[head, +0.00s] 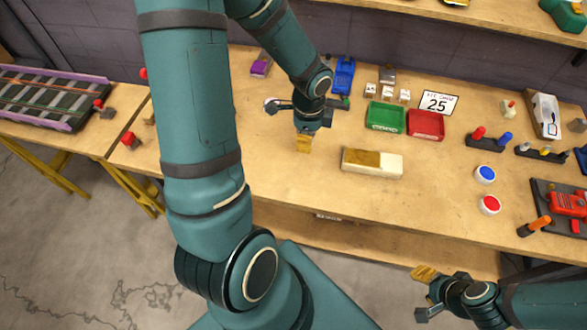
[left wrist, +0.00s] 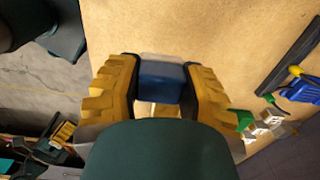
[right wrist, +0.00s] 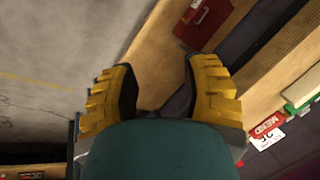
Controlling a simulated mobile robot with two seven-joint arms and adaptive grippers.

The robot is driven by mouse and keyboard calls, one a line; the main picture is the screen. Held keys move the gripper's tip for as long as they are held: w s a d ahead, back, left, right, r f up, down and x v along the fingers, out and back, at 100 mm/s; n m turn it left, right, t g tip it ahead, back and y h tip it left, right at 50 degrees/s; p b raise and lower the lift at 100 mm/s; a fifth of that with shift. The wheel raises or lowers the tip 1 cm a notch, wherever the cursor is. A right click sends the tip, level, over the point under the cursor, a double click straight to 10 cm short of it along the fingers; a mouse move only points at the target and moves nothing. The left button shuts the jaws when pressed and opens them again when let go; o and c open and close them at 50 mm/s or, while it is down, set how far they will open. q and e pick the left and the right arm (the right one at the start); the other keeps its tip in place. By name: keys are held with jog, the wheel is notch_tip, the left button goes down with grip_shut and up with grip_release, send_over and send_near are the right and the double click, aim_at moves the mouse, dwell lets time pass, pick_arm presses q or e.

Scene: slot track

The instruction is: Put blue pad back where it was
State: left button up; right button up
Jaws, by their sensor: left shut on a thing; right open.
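My left gripper (head: 304,144) points down over the middle of the wooden bench. In the left wrist view its yellow fingers (left wrist: 160,95) are shut on a blue block, which looks like the blue pad (left wrist: 161,74). The pad is hidden behind the gripper in the head view. I cannot tell whether the pad touches the bench. My right gripper (head: 426,290) is open and empty, low in front of the bench edge; its spread fingers show in the right wrist view (right wrist: 160,95).
A yellow-and-cream block (head: 386,164) lies right of my left gripper. Behind stand a green tray (head: 386,127), a red tray (head: 426,135) and a "25" card (head: 438,102). Blue (head: 485,174) and red (head: 489,205) round buttons are farther right. The front middle of the bench is clear.

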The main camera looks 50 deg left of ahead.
pick_arm(q)
jog(key=s+a, duration=0.2)
jog(key=s, duration=0.1)
jog(key=b, duration=0.2)
send_over(292, 167)
notch_tip(292, 167, down, 6)
jog(key=shift+d+r, duration=0.1)
jog(key=shift+d, duration=0.05)
jog(key=shift+f+b, duration=0.95)
jog(key=shift+f, duration=1.35)
jog(key=shift+s, duration=0.1)
jog(key=shift+f, duration=0.1)
jog(key=o, duration=1)
jog(key=shift+c, duration=0.2)
